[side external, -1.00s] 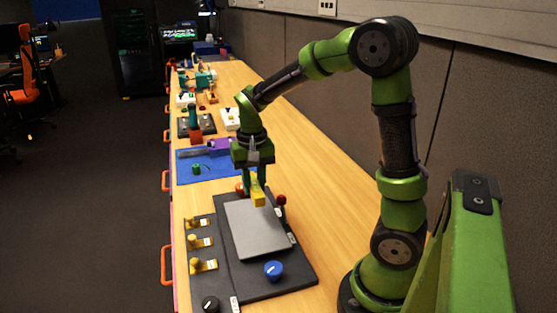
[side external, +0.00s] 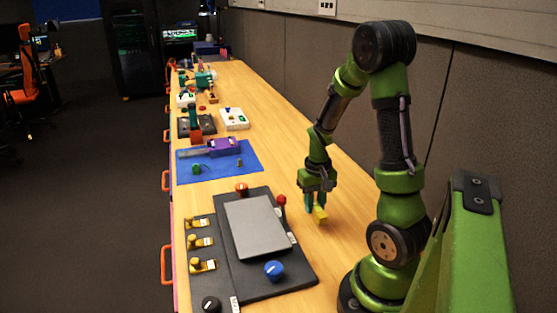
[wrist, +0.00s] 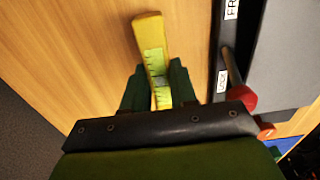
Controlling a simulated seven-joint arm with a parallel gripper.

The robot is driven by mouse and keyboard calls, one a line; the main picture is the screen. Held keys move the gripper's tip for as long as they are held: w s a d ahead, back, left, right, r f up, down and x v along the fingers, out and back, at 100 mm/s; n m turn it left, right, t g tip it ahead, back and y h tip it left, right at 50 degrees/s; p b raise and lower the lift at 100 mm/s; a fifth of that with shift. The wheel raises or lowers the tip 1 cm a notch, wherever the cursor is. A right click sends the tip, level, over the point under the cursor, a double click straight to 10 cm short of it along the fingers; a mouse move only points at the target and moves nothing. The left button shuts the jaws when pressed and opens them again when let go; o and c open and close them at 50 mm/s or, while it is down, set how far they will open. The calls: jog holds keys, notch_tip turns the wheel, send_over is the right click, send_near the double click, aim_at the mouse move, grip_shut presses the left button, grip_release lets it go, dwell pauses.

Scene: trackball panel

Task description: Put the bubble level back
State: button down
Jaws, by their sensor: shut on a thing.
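The bubble level is a yellow bar with a pale green-yellow marked window; in the wrist view the bubble level (wrist: 151,45) sticks out beyond the fingers. My gripper (wrist: 159,88) is shut on it, one dark green finger on each side. In the side external view my gripper (side external: 315,207) points down at the right of the dark panel (side external: 285,283). The bubble level (side external: 320,214) is at its fingertips, over or on bare wood; I cannot tell whether it touches the table.
A blue mat (side external: 215,172) with a purple tool lies beyond. Wood between panel and wall is clear.

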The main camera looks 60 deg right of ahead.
aim_at(314, 213)
jog(key=shift+f, duration=1.75)
jog(key=c, duration=0.9)
grip_release()
jog(key=shift+f, duration=0.1)
notch_tip(314, 213, up, 12)
jog(key=shift+f, duration=0.15)
jog(key=shift+w+a+r, duration=0.1)
jog(key=shift+a+r, duration=0.05)
jog(key=shift+r, duration=0.15)
jog(key=a+r+n+t, duration=0.1)
jog(key=a+r+t, duration=0.1)
jog(key=a+r, duration=0.2)
jog(key=a+r+n+t+y, duration=0.1)
jog(key=a+r, duration=0.3)
jog(key=a, duration=0.7)
jog(key=w+a+r+n+t+y, duration=0.1)
jog(key=a+r+n+t, duration=0.2)
jog(key=a, duration=0.5)
jog(key=shift+r+t, duration=0.4)
jog(key=shift+t, duration=0.2)
